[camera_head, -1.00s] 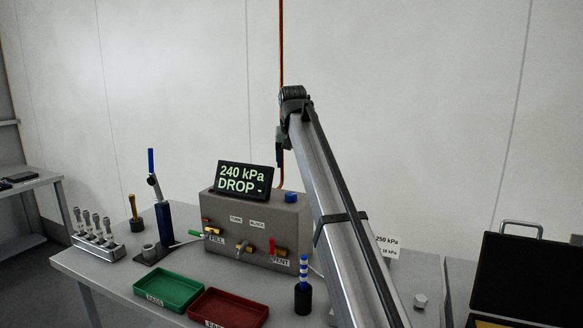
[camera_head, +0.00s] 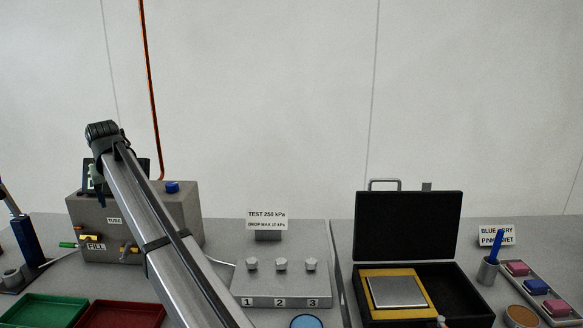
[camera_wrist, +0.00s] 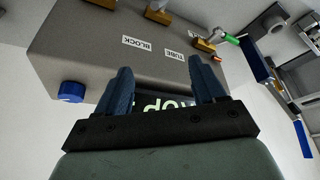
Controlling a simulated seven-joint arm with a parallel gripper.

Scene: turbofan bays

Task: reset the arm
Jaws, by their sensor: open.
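My arm crosses the left part of the head view, its far end in front of the grey test box (camera_head: 135,222). The grey box (camera_wrist: 110,45) fills the space beyond the fingers, with BLOCK and TUBE labels and a blue knob (camera_wrist: 72,91). Part of the display (camera_wrist: 165,104) shows between the fingers.
A green tray (camera_head: 40,312) and a red tray (camera_head: 125,316) lie at front left. A numbered block (camera_head: 280,300) with three fittings stands mid-table. An open black case (camera_head: 408,228) and a pen cup (camera_head: 487,272) are on the right. An orange-red hose (camera_head: 152,90) runs up the wall.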

